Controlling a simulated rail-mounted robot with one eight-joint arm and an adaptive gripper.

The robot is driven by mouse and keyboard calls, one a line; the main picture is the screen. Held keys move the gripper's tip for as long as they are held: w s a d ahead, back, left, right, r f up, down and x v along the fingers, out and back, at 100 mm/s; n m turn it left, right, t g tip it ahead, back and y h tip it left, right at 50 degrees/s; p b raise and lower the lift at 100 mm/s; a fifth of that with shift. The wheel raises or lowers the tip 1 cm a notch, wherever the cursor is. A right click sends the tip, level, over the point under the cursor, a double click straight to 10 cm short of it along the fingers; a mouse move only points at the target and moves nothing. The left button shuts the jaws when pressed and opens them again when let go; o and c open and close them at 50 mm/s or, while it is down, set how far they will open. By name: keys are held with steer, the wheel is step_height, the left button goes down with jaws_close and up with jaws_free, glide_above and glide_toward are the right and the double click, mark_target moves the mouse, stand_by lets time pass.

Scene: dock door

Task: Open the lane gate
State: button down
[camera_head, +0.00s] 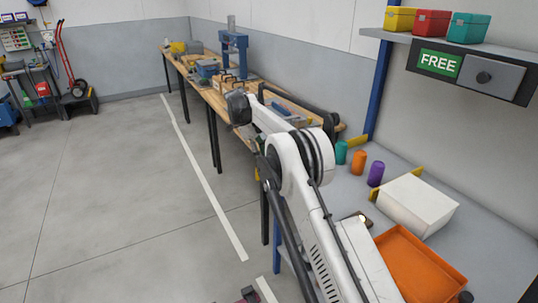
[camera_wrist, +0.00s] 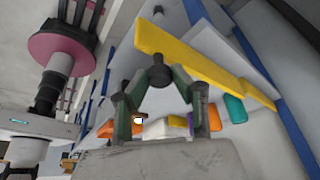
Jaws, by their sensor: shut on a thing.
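The lane gate (camera_wrist: 205,67) is a long yellow bar, slanting across the upper middle of the wrist view. A dark round knob (camera_wrist: 158,74) stands at its near side. My gripper (camera_wrist: 157,80) has its two greenish fingers closed in on this knob from both sides. In the head view my white arm covers the gripper and most of that area. A small yellow piece (camera_head: 357,142) shows beside the arm near the teal cylinder, but I cannot tell whether it is the end of the gate.
Teal (camera_head: 341,152), orange (camera_head: 358,162) and purple (camera_head: 376,174) cylinders stand on the grey bench. A white box (camera_head: 415,205) and an orange tray (camera_head: 420,265) are nearer. A green FREE sign (camera_head: 440,63) hangs under a shelf. A wooden workbench (camera_head: 205,75) stands behind.

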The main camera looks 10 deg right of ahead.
steer(key=shift+w, duration=0.1)
stand_by(0.3)
steer(key=c, duration=1.5)
jaws_free()
steer(key=shift+d, duration=0.1)
steer(key=shift+o, duration=0.2)
steer(key=v, duration=0.7)
steer(key=shift+r, duration=0.25)
